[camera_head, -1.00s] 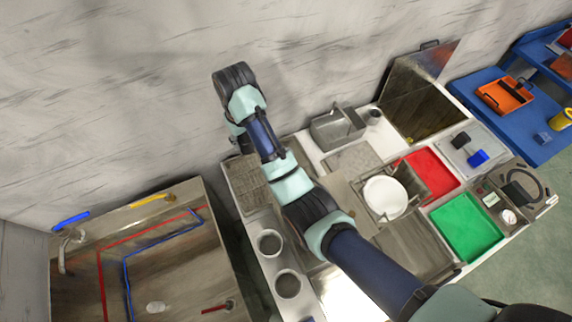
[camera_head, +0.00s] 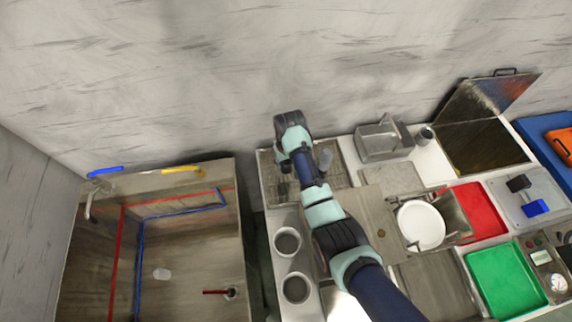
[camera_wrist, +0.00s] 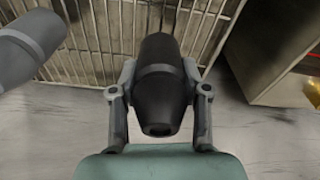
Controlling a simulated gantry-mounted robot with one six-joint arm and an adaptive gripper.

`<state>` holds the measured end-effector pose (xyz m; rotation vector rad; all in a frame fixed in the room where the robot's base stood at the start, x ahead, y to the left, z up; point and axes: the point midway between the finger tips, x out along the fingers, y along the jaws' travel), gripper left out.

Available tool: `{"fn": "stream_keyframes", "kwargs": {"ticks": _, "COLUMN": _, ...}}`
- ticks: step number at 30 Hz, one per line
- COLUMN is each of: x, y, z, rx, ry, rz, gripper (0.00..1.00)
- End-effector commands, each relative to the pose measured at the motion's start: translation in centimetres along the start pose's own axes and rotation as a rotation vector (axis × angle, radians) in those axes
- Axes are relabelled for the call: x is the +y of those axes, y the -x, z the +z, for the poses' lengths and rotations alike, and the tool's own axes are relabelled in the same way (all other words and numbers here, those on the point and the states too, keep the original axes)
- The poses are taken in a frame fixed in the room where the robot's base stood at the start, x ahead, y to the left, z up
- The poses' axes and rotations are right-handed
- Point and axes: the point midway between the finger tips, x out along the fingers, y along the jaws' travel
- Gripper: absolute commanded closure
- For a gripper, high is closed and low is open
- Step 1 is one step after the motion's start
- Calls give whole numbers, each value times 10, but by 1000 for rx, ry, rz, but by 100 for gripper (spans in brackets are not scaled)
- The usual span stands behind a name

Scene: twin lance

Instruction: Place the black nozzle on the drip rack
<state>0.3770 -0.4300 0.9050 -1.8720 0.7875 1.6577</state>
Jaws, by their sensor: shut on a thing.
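The black nozzle (camera_wrist: 160,95) is upright-looking in the wrist view, held between the two fingers of my gripper (camera_wrist: 160,82), which is shut on its middle. The drip rack is a wire grid in a tray; its bars fill the top of the wrist view (camera_wrist: 105,45), behind the nozzle. In the head view the drip rack (camera_head: 343,180) lies at the back left of the counter, with my wrist over its left part. My gripper is mostly hidden there. I cannot tell whether the nozzle touches the bars.
A grey nozzle (camera_wrist: 32,48) stands on the rack beside the held one; it also shows in the head view (camera_head: 326,160). Two round cups (camera_head: 288,242) are set in the counter in front. A sink basin (camera_head: 160,250) is at left, with a gap between.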

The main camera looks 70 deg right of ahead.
Motion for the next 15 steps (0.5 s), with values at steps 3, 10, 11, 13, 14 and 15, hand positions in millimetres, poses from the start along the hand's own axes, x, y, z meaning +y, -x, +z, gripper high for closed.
{"fn": "stream_keyframes", "kwargs": {"ticks": 3, "x": 0, "y": -22, "z": 3, "rx": -1, "ry": 0, "rz": 0, "gripper": 92}}
{"fn": "stream_keyframes", "kwargs": {"ticks": 10, "x": 0, "y": -23, "z": 3, "rx": 1, "ry": 0, "rz": 0, "gripper": 92}}
{"fn": "stream_keyframes", "kwargs": {"ticks": 11, "x": 0, "y": -23, "z": 3, "rx": 1, "ry": 0, "rz": 0, "gripper": 92}}
{"fn": "stream_keyframes", "kwargs": {"ticks": 13, "x": 0, "y": -26, "z": 3, "rx": 0, "ry": 0, "rz": 0, "gripper": 92}}
{"fn": "stream_keyframes", "kwargs": {"ticks": 14, "x": 0, "y": -27, "z": 3, "rx": 0, "ry": 0, "rz": 0, "gripper": 92}}
{"fn": "stream_keyframes", "kwargs": {"ticks": 15, "x": 0, "y": -26, "z": 3, "rx": 0, "ry": 0, "rz": 0, "gripper": 49}}
